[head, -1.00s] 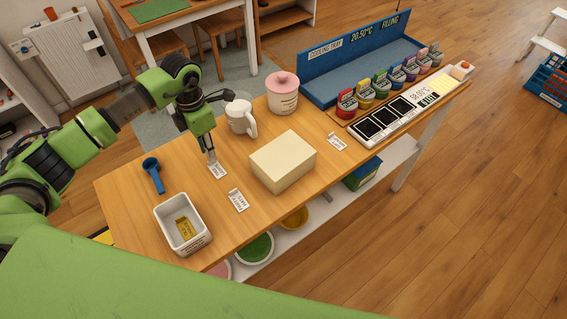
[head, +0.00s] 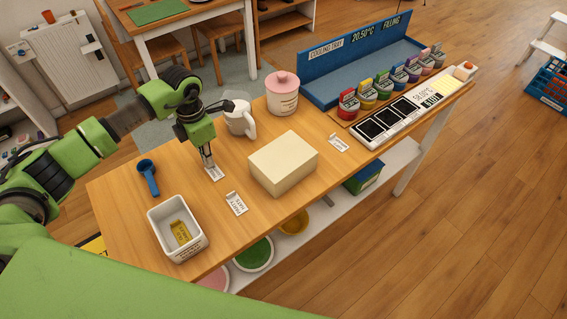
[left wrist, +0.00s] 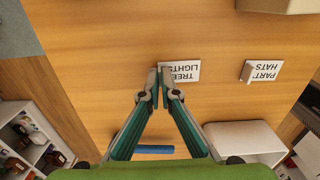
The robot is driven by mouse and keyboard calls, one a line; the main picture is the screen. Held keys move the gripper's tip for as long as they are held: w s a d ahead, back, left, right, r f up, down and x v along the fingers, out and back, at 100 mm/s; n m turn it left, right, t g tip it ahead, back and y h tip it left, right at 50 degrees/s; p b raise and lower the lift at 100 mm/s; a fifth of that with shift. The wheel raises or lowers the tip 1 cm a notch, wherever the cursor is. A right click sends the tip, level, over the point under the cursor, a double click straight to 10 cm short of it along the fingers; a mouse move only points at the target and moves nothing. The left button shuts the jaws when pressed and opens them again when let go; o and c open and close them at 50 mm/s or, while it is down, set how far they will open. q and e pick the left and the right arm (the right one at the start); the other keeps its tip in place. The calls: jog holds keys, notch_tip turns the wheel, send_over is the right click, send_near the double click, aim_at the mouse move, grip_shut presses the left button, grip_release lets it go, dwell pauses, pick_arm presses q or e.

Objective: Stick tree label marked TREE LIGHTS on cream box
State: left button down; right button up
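The cream box (head: 283,162) sits on the wooden table in the head view; its corner shows at the top of the left wrist view (left wrist: 280,4). The white TREE LIGHTS label (left wrist: 186,72) lies on the table, left of the box in the head view (head: 216,174). My left gripper (left wrist: 162,78) points down at the label's tab end. Its fingertips are close together with a narrow gap, one on each side of the tab. I cannot tell whether they press on it. The fingers hide part of the label. My right gripper is out of view.
A PARTY HATS label (head: 236,204) lies nearby, another label (head: 339,143) right of the box. A white bin (head: 163,218), blue scoop (head: 148,178), white mug (head: 240,118) and pink-lidded jar (head: 282,92) surround the work area. A blue cooling tray (head: 352,60) stands behind.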

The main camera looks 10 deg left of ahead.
pick_arm(q)
jog(key=shift+r, duration=0.1)
dwell(0.4)
jog(key=shift+w+a+r+p, duration=0.1)
jog(key=shift+r+p, duration=0.1)
jog(key=shift+r, duration=0.2)
jog(key=shift+w+a+r+p, duration=0.1)
jog(key=shift+r+p, duration=0.1)
jog(key=shift+r, duration=0.2)
jog(key=shift+w+a+r+p, duration=0.1)
jog(key=shift+a+r+p, duration=0.15)
jog(key=shift+r, duration=0.6)
jog(key=shift+r, duration=0.1)
dwell(0.4)
notch_tip(320, 180, up, 5)
jog(key=p, duration=0.3)
dwell(0.3)
